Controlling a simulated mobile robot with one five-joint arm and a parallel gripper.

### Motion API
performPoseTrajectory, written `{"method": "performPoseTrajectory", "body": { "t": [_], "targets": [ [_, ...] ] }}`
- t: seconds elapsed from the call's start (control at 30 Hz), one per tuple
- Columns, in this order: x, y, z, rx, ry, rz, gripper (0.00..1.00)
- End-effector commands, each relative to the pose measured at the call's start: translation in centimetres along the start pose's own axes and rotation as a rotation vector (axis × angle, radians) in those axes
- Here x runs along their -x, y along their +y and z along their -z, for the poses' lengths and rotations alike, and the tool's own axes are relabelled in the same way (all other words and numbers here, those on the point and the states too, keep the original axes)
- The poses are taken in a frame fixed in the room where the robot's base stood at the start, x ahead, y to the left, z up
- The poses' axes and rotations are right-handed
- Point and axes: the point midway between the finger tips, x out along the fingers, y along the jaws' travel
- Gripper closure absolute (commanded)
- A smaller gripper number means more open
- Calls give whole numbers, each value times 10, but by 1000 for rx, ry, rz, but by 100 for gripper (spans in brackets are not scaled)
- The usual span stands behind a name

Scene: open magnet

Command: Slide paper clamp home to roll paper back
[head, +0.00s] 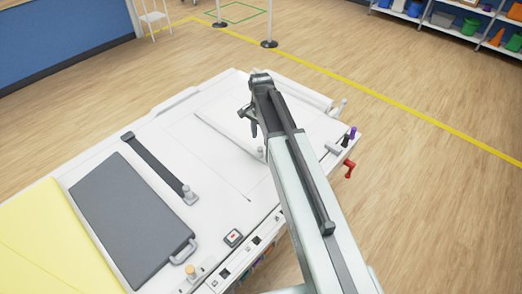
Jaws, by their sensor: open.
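A dark flat bar (155,164) with a small metal knob at its near end lies across the white table; it looks like the paper clamp. White paper (225,122) lies flat to its right, near my arm, with a thin line marked around it. A pale roll-like edge (305,95) shows behind my arm, partly hidden. My gripper (249,121) is open and empty above the paper, right of the bar and apart from it. Its height above the paper is hard to tell.
A dark grey panel with a handle (130,220) and a yellow sheet (40,240) lie left of the bar. A red-lit switch (233,237) sits at the front edge. A red crank (349,168) and small knobs stick out at the right. My arm hides the table's right part.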

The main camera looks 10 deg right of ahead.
Motion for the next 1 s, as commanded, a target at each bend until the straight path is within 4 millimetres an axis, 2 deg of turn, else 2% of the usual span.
{"method": "performPoseTrajectory", "body": {
  "t": [0.27, 0.6, 0.7, 1.0],
  "targets": [
    [-10, -3, 1, -30, 0, 0, 56],
    [-67, -3, 0, -27, 0, 0, 56],
    [-78, -3, 0, -27, 0, 0, 56],
    [-78, -3, 0, -26, 0, 0, 56]
  ]
}}
